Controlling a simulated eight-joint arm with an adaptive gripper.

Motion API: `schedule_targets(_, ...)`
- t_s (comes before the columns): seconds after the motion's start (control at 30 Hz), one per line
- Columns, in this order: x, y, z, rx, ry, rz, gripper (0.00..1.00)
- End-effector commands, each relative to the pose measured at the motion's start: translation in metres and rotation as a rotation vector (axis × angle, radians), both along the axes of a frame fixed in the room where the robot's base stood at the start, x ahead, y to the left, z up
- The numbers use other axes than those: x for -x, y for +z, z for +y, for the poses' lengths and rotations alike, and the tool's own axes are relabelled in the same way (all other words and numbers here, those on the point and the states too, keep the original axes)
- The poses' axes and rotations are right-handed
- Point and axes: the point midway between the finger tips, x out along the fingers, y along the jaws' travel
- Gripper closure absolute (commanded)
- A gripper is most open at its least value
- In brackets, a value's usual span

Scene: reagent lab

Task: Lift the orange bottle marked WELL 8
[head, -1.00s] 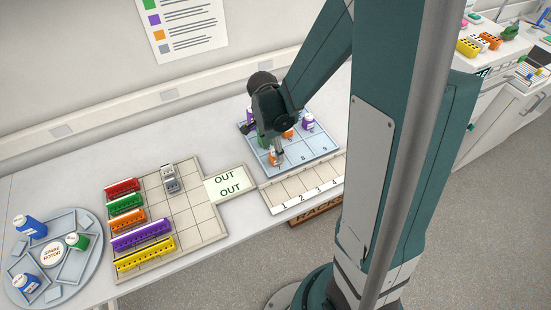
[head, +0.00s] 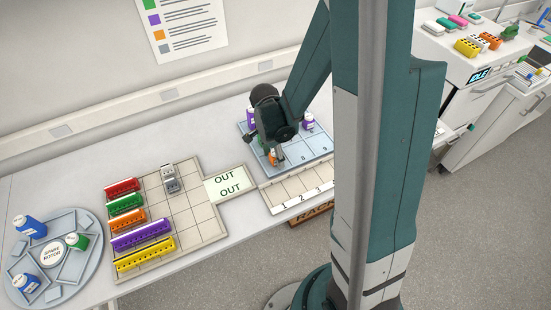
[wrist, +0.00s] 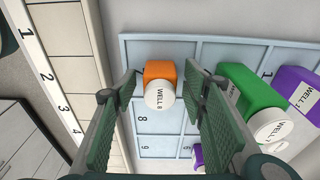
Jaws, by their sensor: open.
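An orange bottle (wrist: 160,73) with a white cap stands in a cell of the pale blue tray (wrist: 135,50); its cap reads WELL and what looks like 8. The tray's printed 8 is on the neighbouring cell. In the head view the orange bottle (head: 273,158) is at the tray's front left, partly covered by my gripper. My gripper (wrist: 162,84) is open, with one finger on each side of the bottle. Gaps show between the fingers and the bottle, and I cannot see any contact.
A green bottle (wrist: 250,92) and a purple bottle (wrist: 297,87) stand right of my right finger in the wrist view. Another purple bottle (wrist: 198,155) is lower down. A numbered rack (head: 298,188) lies in front of the tray. The coloured racks board (head: 200,215) is to the left.

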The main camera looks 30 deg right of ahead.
Motion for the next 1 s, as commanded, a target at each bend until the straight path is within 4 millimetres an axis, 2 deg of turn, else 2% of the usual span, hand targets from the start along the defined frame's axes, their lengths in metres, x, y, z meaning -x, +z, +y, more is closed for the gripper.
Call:
schedule_targets(0.2, 0.0001, 0.0001, 0.0001, 0.0, 0.0, 0.0, 0.57)
schedule_targets(0.43, 0.0001, 0.0001, 0.0, 0.0, 0.0, 0.0, 0.86)
schedule_targets(1.0, 0.0006, 0.0062, 0.0002, 0.0, 0.0, 0.0, 0.87)
